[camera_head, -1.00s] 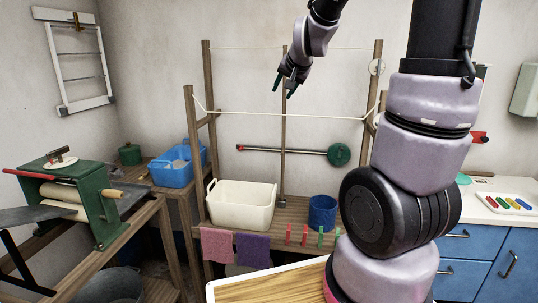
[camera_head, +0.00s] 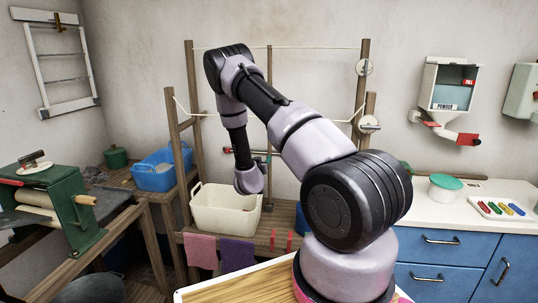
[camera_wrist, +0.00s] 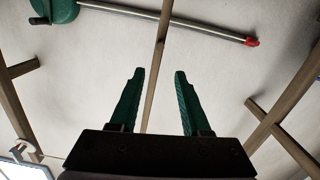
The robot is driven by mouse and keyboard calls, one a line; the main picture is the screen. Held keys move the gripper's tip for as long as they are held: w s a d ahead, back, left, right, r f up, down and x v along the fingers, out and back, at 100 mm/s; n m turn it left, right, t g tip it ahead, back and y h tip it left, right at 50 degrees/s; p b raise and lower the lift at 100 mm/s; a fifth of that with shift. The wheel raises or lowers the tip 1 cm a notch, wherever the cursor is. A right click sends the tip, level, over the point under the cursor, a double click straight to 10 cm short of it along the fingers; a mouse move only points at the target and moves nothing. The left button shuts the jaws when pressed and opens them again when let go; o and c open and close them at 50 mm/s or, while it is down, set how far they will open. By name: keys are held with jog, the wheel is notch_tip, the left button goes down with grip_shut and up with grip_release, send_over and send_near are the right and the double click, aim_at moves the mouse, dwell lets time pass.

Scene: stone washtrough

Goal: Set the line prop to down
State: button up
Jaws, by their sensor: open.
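My gripper (camera_wrist: 160,72) is open and empty in the wrist view. Its dark green fingers are apart, pointing towards the rod, which lies beyond the fingertips without visible contact. In the head view my wrist hangs in front of the rack, and I cannot clearly make out the fingers.
The wooden rack posts (camera_head: 188,105) and strung lines stand around my arm. A cream basin (camera_head: 222,210) sits below my wrist. Pink (camera_head: 201,251) and purple (camera_head: 237,254) cloths hang at the front. A powder box (camera_head: 448,85) and white counter (camera_head: 445,208) are right.

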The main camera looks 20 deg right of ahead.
jog(key=shift+n+t, duration=0.5)
jog(key=shift+n, duration=0.1)
jog(key=x, duration=0.3)
jog(key=f+x, duration=0.1)
jog(key=x, duration=0.3)
jog(key=f+x, duration=0.1)
jog(key=x, duration=0.3)
jog(key=shift+s+d+f, duration=0.15)
jog(key=shift+d+f, duration=0.1)
jog(key=shift+d, duration=0.05)
grip_shut()
dwell(0.5)
